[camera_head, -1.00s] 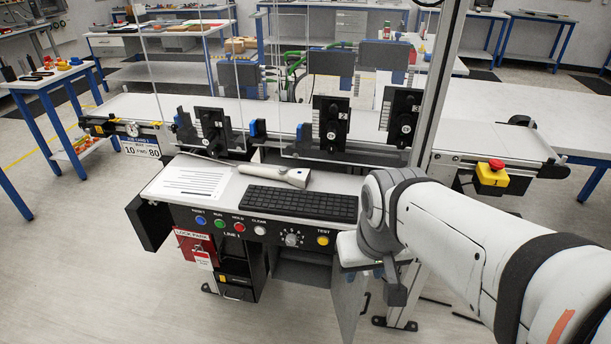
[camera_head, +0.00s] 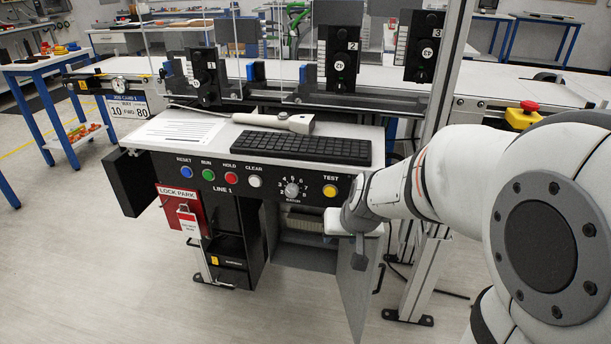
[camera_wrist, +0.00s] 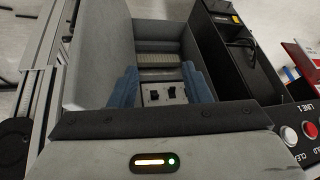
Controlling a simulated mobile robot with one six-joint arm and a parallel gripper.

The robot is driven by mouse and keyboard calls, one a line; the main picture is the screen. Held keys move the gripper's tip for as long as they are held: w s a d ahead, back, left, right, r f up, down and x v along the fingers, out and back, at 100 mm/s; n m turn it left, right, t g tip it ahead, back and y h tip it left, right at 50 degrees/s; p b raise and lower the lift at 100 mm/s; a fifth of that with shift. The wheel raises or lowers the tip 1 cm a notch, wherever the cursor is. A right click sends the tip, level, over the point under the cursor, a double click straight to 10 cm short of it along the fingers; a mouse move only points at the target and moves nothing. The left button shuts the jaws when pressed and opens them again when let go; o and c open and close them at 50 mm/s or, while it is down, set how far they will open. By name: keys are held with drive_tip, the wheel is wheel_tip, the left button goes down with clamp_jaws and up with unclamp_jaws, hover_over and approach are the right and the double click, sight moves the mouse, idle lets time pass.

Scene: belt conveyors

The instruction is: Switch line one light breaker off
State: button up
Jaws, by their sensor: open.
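The line 1 console (camera_head: 215,205) has an open lower compartment (camera_head: 305,258) under the TEST button, and its door (camera_head: 358,285) hangs open. In the wrist view, a light panel with two small black breaker switches (camera_wrist: 162,94) sits inside the compartment. Their labels are too small to read, so I cannot tell which is the light breaker or how each is set. My gripper (camera_wrist: 161,86) is open and empty, its two blue fingers on either side of the switches in the picture. I see no clear contact.
A red LOCK PARK board (camera_head: 180,205) with a tag hangs left of the compartment. Coloured buttons and a selector knob (camera_head: 292,190) line the panel above. A frame post (camera_head: 432,250) stands close to the right of the door.

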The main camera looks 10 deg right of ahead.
drive_tip(key=w+f+t+b, duration=0.1)
drive_tip(key=w+f+b, duration=0.4)
drive_tip(key=f, duration=0.4)
drive_tip(key=w+f+m+t+h+b, duration=0.1)
drive_tip(key=w+f+t+h+b, duration=0.25)
drive_tip(key=w, duration=0.55)
drive_tip(key=w+f+m+t+h+b, duration=0.1)
drive_tip(key=w+f+t+h+b, duration=0.3)
drive_tip(key=w, duration=0.6)
drive_tip(key=w+d+r+m+t, duration=0.1)
drive_tip(key=w+d+t, duration=0.1)
drive_tip(key=w, duration=0.7)
drive_tip(key=shift+d+r+t, duration=0.15)
drive_tip(key=shift+r+t, duration=0.15)
drive_tip(key=shift+t, duration=0.25)
drive_tip(key=shift+y, duration=0.25)
